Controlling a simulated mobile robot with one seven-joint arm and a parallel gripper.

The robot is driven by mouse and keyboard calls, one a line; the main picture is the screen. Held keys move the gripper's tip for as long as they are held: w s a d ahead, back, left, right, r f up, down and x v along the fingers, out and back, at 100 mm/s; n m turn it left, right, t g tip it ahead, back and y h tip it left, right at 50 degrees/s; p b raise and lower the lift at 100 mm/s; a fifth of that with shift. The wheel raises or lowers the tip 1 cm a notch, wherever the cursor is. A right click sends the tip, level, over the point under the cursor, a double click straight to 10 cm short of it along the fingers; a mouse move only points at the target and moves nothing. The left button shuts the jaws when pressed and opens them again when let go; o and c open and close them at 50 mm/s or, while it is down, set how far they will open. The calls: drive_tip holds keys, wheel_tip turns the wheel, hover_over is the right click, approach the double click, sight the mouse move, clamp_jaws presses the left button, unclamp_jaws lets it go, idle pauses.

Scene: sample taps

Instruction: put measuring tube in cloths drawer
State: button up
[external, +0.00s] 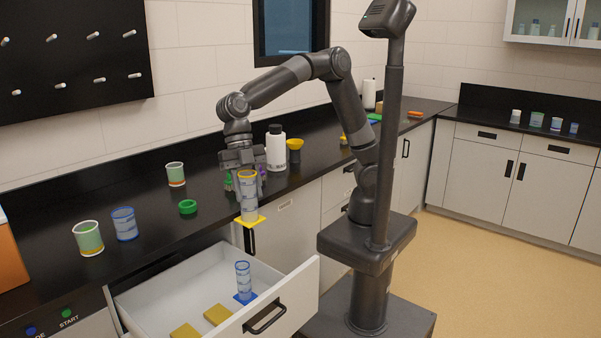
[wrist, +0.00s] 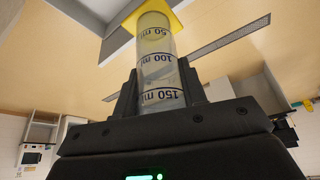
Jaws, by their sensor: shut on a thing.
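A clear measuring tube (external: 249,200) with blue marks, a yellow rim and a yellow base is held upright in my gripper (external: 246,176). My gripper is shut on its upper part, above the counter's front edge near the open drawer. In the wrist view the tube (wrist: 157,65) sits between the fingers, its yellow base (wrist: 185,15) at the far end. The open white drawer (external: 190,273) below holds a second measuring tube (external: 243,280) with a blue base, standing upright, and two yellow folded cloths (external: 217,314), (external: 186,331).
On the black counter (external: 150,215) stand beakers (external: 88,238), (external: 124,223), (external: 175,174), a green ring (external: 188,207) and a white bottle (external: 276,150) close behind my gripper. The drawer's raised front (external: 270,310) has a black handle. The drawer's left and middle floor is bare.

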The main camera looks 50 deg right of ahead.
wheel_tip(320, 180, down, 35)
drive_tip(key=shift+f, duration=0.1)
drive_tip(key=o, duration=1.2)
drive_tip(key=shift+f, duration=0.1)
drive_tip(key=v, duration=1.2)
drive_tip(key=shift+r, duration=0.2)
